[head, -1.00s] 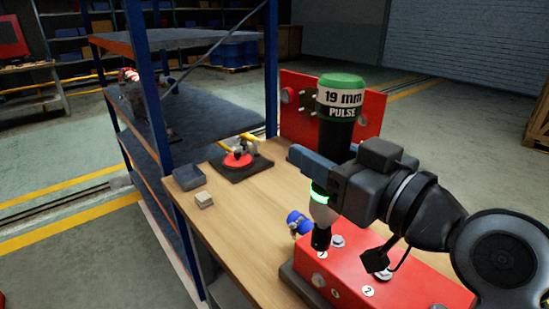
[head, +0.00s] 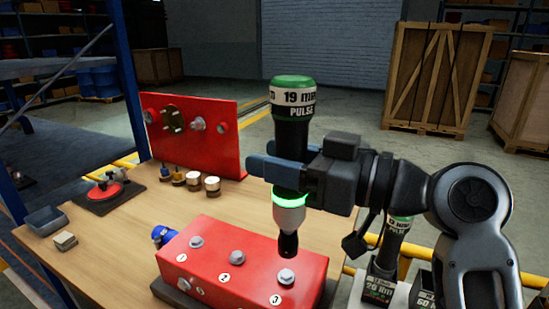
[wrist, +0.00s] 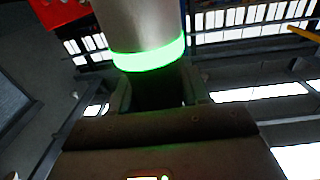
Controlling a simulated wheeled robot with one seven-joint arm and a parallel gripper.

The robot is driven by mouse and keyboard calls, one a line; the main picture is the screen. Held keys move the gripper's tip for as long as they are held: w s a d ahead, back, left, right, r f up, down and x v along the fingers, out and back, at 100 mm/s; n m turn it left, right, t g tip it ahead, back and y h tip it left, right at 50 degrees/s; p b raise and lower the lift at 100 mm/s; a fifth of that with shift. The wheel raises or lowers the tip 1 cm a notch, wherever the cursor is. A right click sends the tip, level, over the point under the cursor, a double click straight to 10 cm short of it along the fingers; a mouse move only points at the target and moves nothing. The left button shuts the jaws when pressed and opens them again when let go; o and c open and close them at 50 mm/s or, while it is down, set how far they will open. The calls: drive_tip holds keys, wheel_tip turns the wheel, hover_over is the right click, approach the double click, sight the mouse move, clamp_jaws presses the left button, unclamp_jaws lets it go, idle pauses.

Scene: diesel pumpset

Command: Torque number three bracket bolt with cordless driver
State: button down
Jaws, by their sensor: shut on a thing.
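My gripper (head: 280,170) is shut on the upright cordless driver (head: 291,128), which has a green cap and a "19 mm PULSE" label. A green ring glows on the driver; the ring and pale housing also show in the wrist view (wrist: 148,55). The driver's dark socket points down just above the number three bolt (head: 286,277), with a small gap showing in the head view. That bolt stands at the right end of the red bracket block (head: 215,280), behind its "3" label. Bolts one (head: 196,241) and two (head: 237,257) stand to its left.
A second green-topped driver (head: 398,228) stands in a "20 Nm" holder at right, beside a "60 Nm" holder (head: 424,292). A red upright panel (head: 225,150) and small pots (head: 212,185) stand at the back.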

sight(274, 188)
wheel_tip(274, 188, down, 4)
drive_tip(key=b, duration=0.5)
drive_tip(key=shift+f, duration=0.25)
drive_tip(key=shift+f+b, duration=0.95)
drive_tip(key=shift+b, duration=0.55)
idle(4.4)
drive_tip(key=shift+r, duration=0.1)
